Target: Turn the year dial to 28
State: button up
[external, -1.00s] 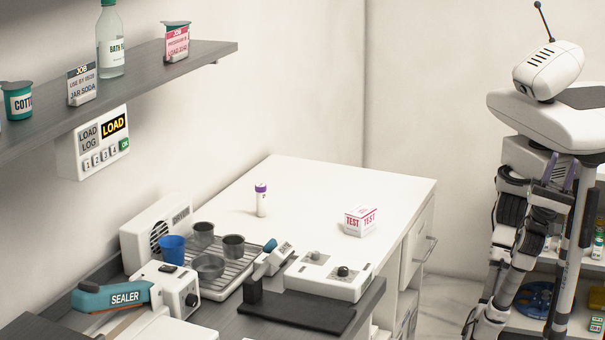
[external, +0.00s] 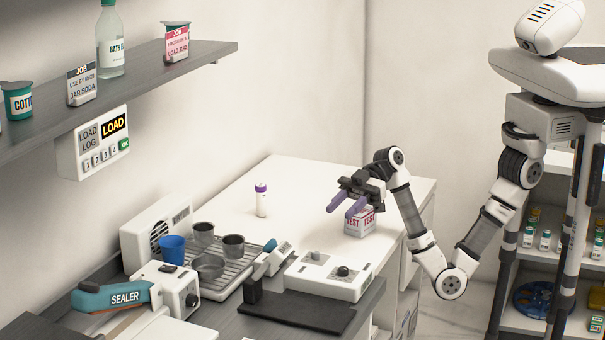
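No dial marked as a year dial can be read in this view. A white box (external: 322,284) on the dark counter carries a dark round knob (external: 343,271) and a smaller one (external: 315,255). A white unit (external: 165,290) further left also has a round knob (external: 192,299). Any numbers on these are too small to read.
A purple-capped tube (external: 261,200) stands on the white table (external: 300,185). A dark flat pad (external: 305,312) lies in front.

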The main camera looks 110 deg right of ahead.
aim_at(317, 252)
jog(key=s+d+f+g, duration=0.1)
jog(key=s+d+f, duration=0.2)
jog(key=d, duration=0.1)
jog(key=shift+g, duration=0.3)
jog(key=x, duration=0.4)
jog(key=p+x, duration=0.1)
jog(key=x, duration=0.7)
jog(key=shift+w+r, duration=0.15)
jog(key=shift+r, duration=0.15)
jog(key=shift+w+a+f+p, duration=0.3)
jog(key=shift+w+a+f, duration=0.05)
jog(key=shift+w, duration=0.2)
jog(key=shift+c, duration=0.5)
grip_shut()
